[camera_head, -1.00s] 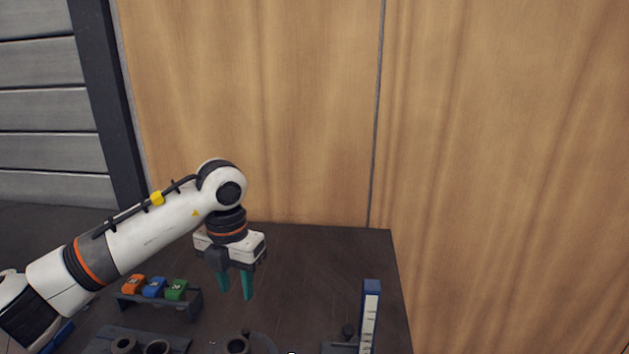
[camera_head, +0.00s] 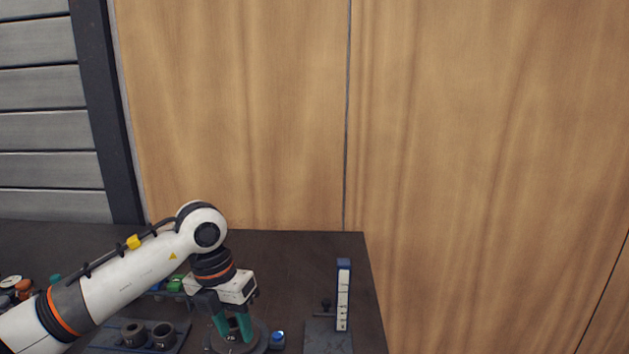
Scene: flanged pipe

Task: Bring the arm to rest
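My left arm comes in from the left over the dark table (camera_head: 300,256). Its gripper (camera_head: 232,337) points down with its teal fingers apart. The fingers reach down at a dark round flanged part (camera_head: 259,341) near the bottom edge of the picture. Something dark shows between the fingers, but I cannot tell whether they touch it. My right gripper is out of view.
Two dark ring-shaped parts (camera_head: 163,336) sit on a plate left of the gripper. A small blue-topped piece (camera_head: 278,337) is just right of it. An upright scale (camera_head: 343,298) stands farther right. A green block (camera_head: 175,285) is partly behind my arm. The table's back middle is clear.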

